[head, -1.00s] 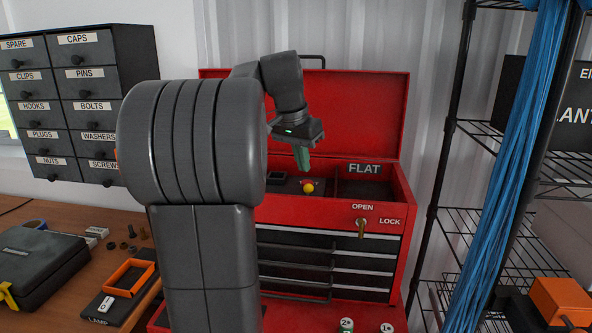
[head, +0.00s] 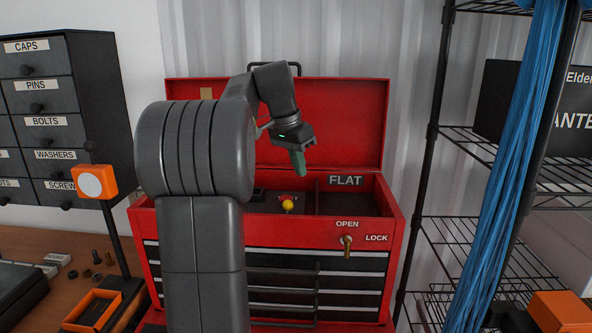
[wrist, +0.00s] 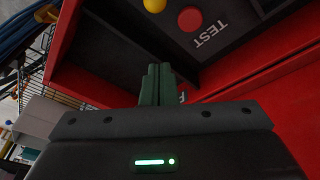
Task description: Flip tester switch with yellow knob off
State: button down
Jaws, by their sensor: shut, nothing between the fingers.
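The yellow knob (head: 288,205) of the tester switch sits inside the open red toolbox (head: 262,237), in the top tray. The knob also shows at the top edge of the wrist view (wrist: 154,5), partly cut off. A red round button (wrist: 190,19) and a TEST label (wrist: 212,34) are to its right there. My gripper (head: 299,170) is shut and empty, its green fingers pointing down above the tray. In the head view it appears above and slightly right of the knob, apart from it. The switch's own position cannot be told.
The raised red lid (head: 340,120) stands behind my gripper. A brass key (head: 347,245) projects from the toolbox front. An orange lamp (head: 94,182) stands at left, and wire shelving (head: 470,220) with blue cables (head: 510,170) at right.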

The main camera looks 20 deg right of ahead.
aim_at(288, 211)
jog(key=x, duration=0.7)
jog(key=shift+d+f, duration=0.1)
jog(key=shift+f, duration=0.1)
jog(key=a, duration=0.1)
jog(key=s+a+p, duration=0.1)
jog(key=a, duration=0.1)
jog(key=shift+s+a+r, duration=0.15)
jog(key=shift+a, duration=0.15)
jog(key=shift+s+a+b, duration=0.1)
jog(key=shift+b, duration=0.35)
jog(key=shift+t+b, duration=0.3)
jog(key=shift+t, duration=0.1)
jog(key=shift+s+a+r+t+h+b, duration=0.15)
jog(key=shift+s+t+h+b, duration=0.4)
jog(key=shift+b, duration=1.05)
